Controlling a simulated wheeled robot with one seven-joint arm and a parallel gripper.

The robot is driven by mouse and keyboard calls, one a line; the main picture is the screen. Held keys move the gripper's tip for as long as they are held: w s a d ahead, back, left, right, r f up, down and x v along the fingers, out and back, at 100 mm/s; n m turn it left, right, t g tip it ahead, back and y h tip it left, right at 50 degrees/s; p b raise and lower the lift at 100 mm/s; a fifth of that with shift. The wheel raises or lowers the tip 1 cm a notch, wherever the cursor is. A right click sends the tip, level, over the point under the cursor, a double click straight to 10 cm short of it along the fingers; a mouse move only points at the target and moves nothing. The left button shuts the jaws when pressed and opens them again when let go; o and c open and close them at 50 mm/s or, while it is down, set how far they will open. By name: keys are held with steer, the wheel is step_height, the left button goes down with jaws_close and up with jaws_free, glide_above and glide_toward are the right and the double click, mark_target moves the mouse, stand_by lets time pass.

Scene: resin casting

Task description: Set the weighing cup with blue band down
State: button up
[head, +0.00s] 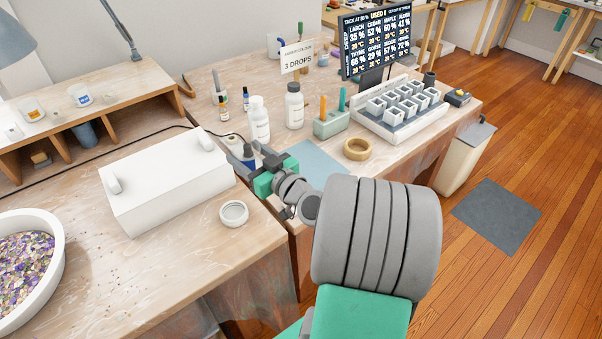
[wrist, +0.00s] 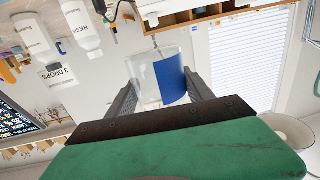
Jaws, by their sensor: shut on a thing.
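The weighing cup (wrist: 147,78) is a clear cup with a wide blue band (wrist: 171,80). In the wrist view it sits between the two dark fingers of my gripper (wrist: 160,90), which is shut on it. In the head view my gripper (head: 252,162) is over the workbench, with the dark blue of the band (head: 248,152) showing by the fingers. The rest of the cup is largely hidden there. I cannot tell from the frames how high its base is above the bench.
A pale blue mat (head: 322,163) lies right of my gripper. White bottles (head: 259,122) stand behind it.

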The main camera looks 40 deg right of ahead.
steer(key=s+d+f+m+h+b, duration=0.25)
steer(key=s+d+b, duration=0.25)
steer(key=d, duration=0.4)
steer(key=s+d+f+m+h+b, duration=0.1)
steer(key=s+d+f+h+b, duration=0.3)
steer(key=d, duration=0.6)
steer(key=shift+y, duration=0.35)
steer(key=w+d+f, duration=0.2)
steer(key=w, duration=0.1)
steer(key=w+d+f+b, duration=0.1)
steer(key=w+d+f, duration=0.1)
steer(key=w, duration=0.1)
steer(key=w+d+f+b, duration=0.1)
steer(key=w+d+f, duration=0.1)
steer(key=w+d, duration=0.1)
steer(key=shift+d+f, duration=0.1)
steer(key=shift+w+d+f, duration=0.15)
steer(key=shift+w+f, duration=0.05)
steer(key=shift+f, duration=0.05)
steer(key=shift+w+d+f+b, duration=0.1)
steer(key=shift+f+b, duration=0.15)
steer(key=shift+f, duration=0.65)
steer(key=shift+w+d+f+b, duration=0.1)
steer(key=shift+f+b, duration=0.1)
steer(key=shift+f, duration=0.7)
steer(key=shift+f, duration=0.2)
steer(key=o, duration=1.3)
